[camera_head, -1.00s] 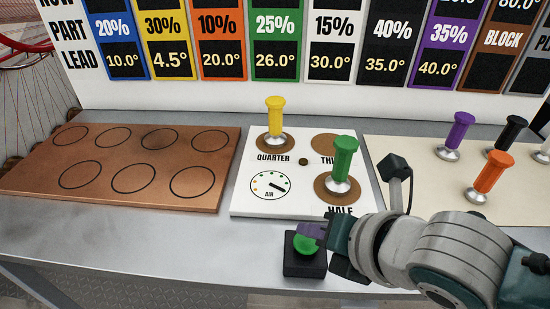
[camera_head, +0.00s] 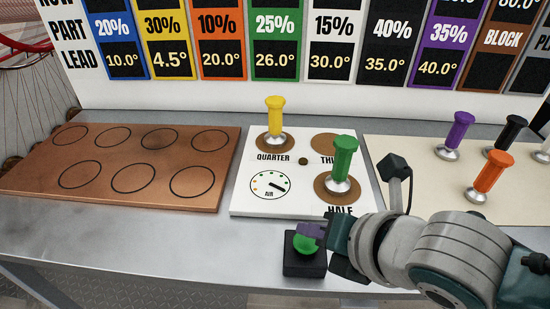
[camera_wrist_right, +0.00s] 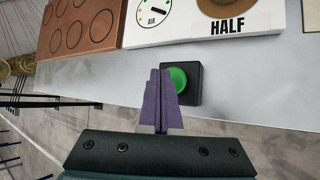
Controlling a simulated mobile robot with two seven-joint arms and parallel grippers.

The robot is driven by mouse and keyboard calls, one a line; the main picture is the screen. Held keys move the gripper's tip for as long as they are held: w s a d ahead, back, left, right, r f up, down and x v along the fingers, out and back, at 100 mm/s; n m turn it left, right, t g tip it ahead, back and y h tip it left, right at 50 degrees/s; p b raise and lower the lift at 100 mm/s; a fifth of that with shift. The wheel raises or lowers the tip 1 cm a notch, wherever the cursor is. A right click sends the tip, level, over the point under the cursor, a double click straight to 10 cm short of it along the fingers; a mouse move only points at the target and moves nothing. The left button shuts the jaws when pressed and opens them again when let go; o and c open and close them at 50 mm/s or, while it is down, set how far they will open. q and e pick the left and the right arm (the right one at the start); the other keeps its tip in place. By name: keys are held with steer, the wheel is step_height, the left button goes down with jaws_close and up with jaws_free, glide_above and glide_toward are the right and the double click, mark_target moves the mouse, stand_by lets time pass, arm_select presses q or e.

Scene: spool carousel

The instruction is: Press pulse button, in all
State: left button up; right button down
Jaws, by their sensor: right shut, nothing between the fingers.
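The pulse button is a green dome (camera_head: 305,245) on a black box (camera_head: 303,264) near the bench's front edge. It also shows in the right wrist view (camera_wrist_right: 179,78). My right gripper (camera_head: 312,231) is shut and empty, its purple fingertips over the green dome and hiding part of it. In the right wrist view the shut fingers (camera_wrist_right: 157,85) overlap the dome's left side. I cannot tell whether they touch it or whether it is pressed down. My left gripper does not show.
A white board (camera_head: 240,200) holds a yellow peg (camera_head: 274,118) at QUARTER and a green peg (camera_head: 343,160) at HALF, close to my right arm. A copper plate (camera_head: 110,195) with outlined circles lies left. Several pegs, one orange (camera_head: 490,172), stand on a cream board (camera_head: 410,150) at right.

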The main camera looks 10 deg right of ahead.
steer(key=shift+f, duration=0.4)
steer(key=shift+f, duration=0.1)
steer(key=shift+f+b, duration=0.45)
steer(key=shift+b, duration=0.1)
stand_by(0.4)
steer(key=shift+r, duration=0.1)
steer(key=shift+r+p, duration=0.9)
steer(key=shift+p, duration=0.2)
